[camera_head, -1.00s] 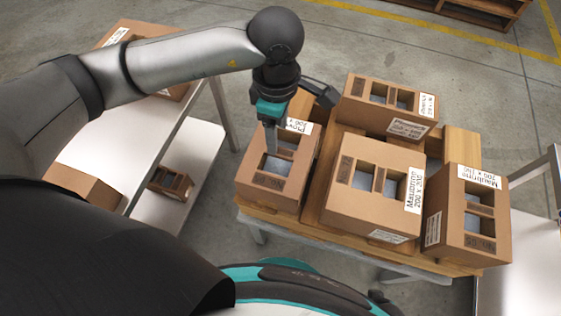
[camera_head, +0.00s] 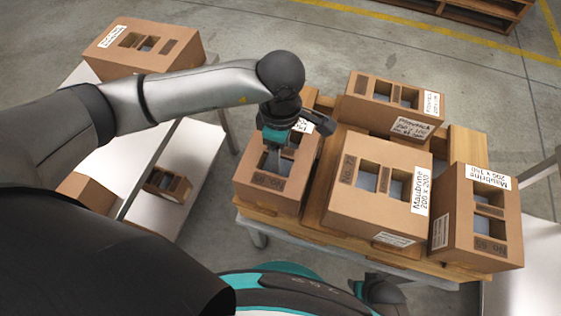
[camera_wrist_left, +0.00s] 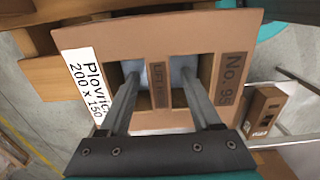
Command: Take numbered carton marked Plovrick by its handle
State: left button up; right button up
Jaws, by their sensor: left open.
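The brown carton marked Plovrick (camera_head: 262,196) stands at the left end of the central table. In the left wrist view its white label (camera_wrist_left: 86,84) reads Plovrick 200 x 150, and a dark tag (camera_wrist_left: 232,78) reads No. 95 or similar. Two openings in its top flank a cardboard handle strip (camera_wrist_left: 158,88). My left gripper (camera_head: 278,165) points down over this carton. In the left wrist view the left gripper (camera_wrist_left: 159,80) is open, with one finger at each opening and the strip between them, apart from both. How deep the fingertips reach is hard to tell. My right gripper is not in view.
Other cartons share the table: a back one (camera_head: 390,100), a Maubrine one (camera_head: 375,215) close on the right, and another (camera_head: 470,240) at the right end. A left shelf table holds a carton (camera_head: 150,65). Grey floor separates the tables.

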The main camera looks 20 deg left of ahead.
pick_arm(q)
grip_shut()
dwell(0.6)
dwell(0.9)
